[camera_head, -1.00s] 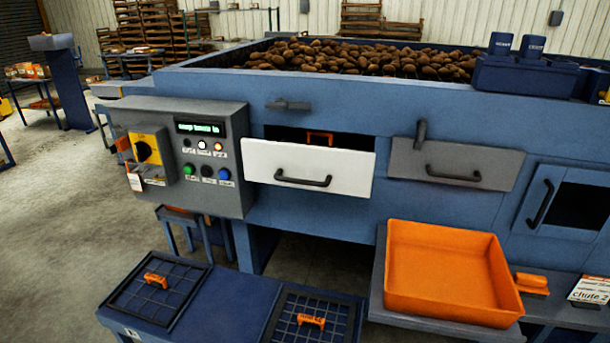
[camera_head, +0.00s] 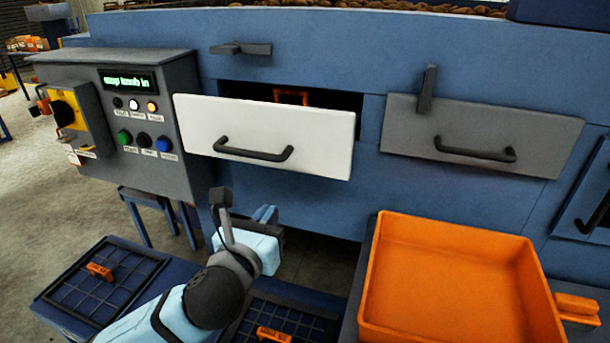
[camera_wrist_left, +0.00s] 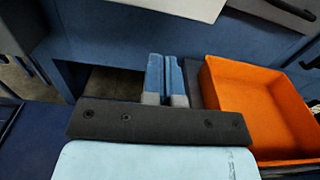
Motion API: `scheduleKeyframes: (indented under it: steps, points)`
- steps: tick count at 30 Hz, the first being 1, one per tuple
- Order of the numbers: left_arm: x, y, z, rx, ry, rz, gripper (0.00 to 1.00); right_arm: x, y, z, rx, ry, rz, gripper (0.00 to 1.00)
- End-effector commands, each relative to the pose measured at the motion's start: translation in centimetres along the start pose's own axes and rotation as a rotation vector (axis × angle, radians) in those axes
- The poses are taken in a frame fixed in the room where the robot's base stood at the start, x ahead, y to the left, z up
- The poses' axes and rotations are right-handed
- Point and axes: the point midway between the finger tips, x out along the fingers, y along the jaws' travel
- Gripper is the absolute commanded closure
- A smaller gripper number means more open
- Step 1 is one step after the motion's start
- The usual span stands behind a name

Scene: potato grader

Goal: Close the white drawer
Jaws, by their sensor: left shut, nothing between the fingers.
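The white drawer (camera_head: 264,135) stands out from the blue machine front, with a dark gap and an orange part (camera_head: 291,96) showing behind its panel. Its black handle (camera_head: 253,151) is on the front. My left gripper (camera_head: 265,214) is below the drawer and in front of the machine, apart from the handle. In the left wrist view its fingers (camera_wrist_left: 166,77) are together with nothing between them, and the lower edge of the white drawer (camera_wrist_left: 180,6) shows at the top. My right gripper is not in view.
A grey drawer (camera_head: 480,135) with a black handle is at the right. A dark latch (camera_head: 240,48) sits above the white drawer. The control panel (camera_head: 125,110) is at the left. An orange tray (camera_head: 455,285) stands at the lower right. Grid-topped covers (camera_head: 100,283) lie below.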

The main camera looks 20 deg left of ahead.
Motion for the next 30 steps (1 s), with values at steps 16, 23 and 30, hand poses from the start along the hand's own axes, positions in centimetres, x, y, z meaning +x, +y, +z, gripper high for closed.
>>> scheduleKeyframes:
  steps: [16, 23, 30]
  points:
    - [8.2, 0.1, 0.5, 0.039, -0.011, 0.008, 1.00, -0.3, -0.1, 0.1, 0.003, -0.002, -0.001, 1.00]
    - [12.2, 0.2, 0.5, 0.039, -0.011, 0.008, 1.00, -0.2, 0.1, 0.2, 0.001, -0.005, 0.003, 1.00]
    - [13.9, 0.2, 0.5, 0.040, -0.010, 0.007, 1.00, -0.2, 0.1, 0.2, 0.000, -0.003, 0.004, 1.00]
